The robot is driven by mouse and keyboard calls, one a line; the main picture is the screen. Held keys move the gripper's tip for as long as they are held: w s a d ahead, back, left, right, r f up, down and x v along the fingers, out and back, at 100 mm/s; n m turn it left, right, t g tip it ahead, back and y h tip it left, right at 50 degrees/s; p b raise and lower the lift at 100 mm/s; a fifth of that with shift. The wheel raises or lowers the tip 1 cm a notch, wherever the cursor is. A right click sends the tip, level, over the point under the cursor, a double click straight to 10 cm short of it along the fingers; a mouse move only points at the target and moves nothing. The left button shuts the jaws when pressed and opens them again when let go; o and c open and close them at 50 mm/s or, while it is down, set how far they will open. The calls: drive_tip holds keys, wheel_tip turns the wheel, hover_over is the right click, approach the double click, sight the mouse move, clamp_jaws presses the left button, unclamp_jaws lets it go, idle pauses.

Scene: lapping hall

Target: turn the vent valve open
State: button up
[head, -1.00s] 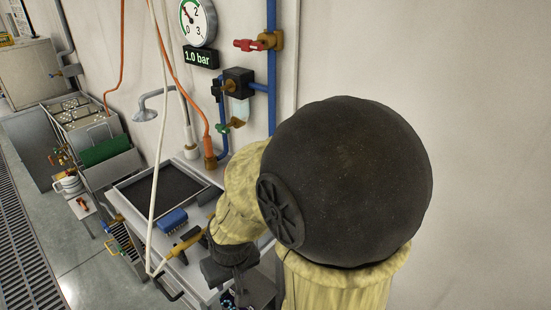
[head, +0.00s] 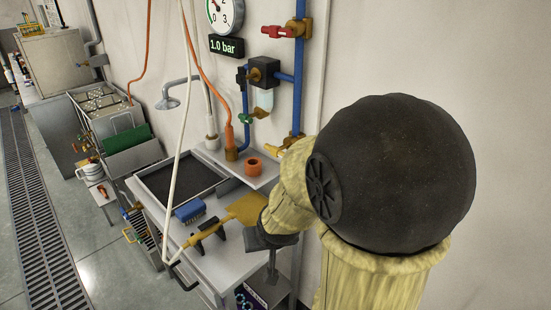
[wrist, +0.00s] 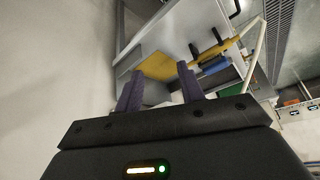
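I cannot tell which valve is the vent valve. On the blue wall pipe in the head view is a brass valve with a red handle (head: 278,31) pointing left. Below the black regulator block (head: 264,70) is a small valve with a green handle (head: 252,117). Another small brass valve (head: 290,143) sits low on the pipe, partly behind my arm. My gripper (wrist: 160,88) shows in the wrist view with its two fingers apart and nothing between them.
A white hose (head: 177,150) hangs before the wall. The gauge above the display (head: 227,46) is partly cut off.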

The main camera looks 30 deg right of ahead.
sight(275, 151)
drive_tip(key=w+d+m+t+b, duration=0.5)
drive_tip(key=w+d+t+b, duration=0.2)
drive_tip(key=d+t, duration=0.15)
drive_tip(key=s+d+r+m+t+y+b, duration=0.1)
drive_tip(key=s+d+r+m+t+b, duration=0.1)
drive_tip(key=d+r+m+t+b, duration=0.2)
drive_tip(key=shift+d+r+t+b, duration=0.4)
drive_tip(key=shift+r+t, duration=0.4)
drive_tip(key=shift+t, duration=0.25)
drive_tip(key=p+x, duration=0.4)
drive_tip(key=x, duration=1.3)
drive_tip(key=shift+w+r, duration=0.1)
drive_tip(key=shift+w, duration=0.05)
drive_tip(key=shift+c, duration=0.5)
